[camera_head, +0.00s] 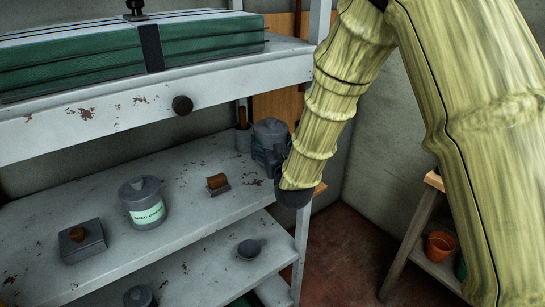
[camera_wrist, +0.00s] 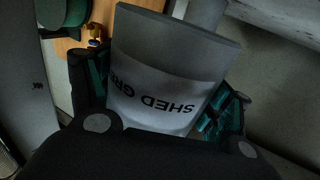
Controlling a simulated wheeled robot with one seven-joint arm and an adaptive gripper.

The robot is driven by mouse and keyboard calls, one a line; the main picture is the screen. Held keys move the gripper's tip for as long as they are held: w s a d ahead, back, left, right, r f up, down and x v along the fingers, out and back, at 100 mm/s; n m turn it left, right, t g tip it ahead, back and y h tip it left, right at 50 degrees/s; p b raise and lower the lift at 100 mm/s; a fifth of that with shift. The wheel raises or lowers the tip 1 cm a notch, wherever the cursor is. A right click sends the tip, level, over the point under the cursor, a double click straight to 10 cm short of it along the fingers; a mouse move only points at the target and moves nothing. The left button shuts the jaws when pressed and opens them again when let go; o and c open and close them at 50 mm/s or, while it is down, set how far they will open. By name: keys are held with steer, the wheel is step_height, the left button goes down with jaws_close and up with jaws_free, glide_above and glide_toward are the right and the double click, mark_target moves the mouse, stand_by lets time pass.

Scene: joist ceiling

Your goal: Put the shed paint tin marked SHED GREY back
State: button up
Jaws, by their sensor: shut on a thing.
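The grey paint tin (camera_head: 270,130) is at the right back end of the middle shelf (camera_head: 110,190). In the wrist view the tin (camera_wrist: 165,60) fills the middle, and its pale label reads SHED GRE… upside down, the rest cut off. My gripper (camera_head: 275,165) is shut on the tin, with a finger on each side; my gripper also shows in the wrist view (camera_wrist: 160,100). My arm hides part of the tin in the head view. I cannot tell whether its base touches the shelf.
A grey tin with a mint label (camera_head: 143,203), a grey block with a brown knob (camera_head: 82,241) and a small brown-handled tool (camera_head: 218,184) stand on the middle shelf. A grey holder (camera_head: 243,138) is just left of the held tin. A green case (camera_head: 130,55) lies above.

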steer(key=shift+d+f, duration=0.1)
steer(key=shift+f, duration=2.2)
steer(key=shift+s, duration=0.1)
steer(key=shift+f, duration=0.15)
steer(key=o, duration=1.3)
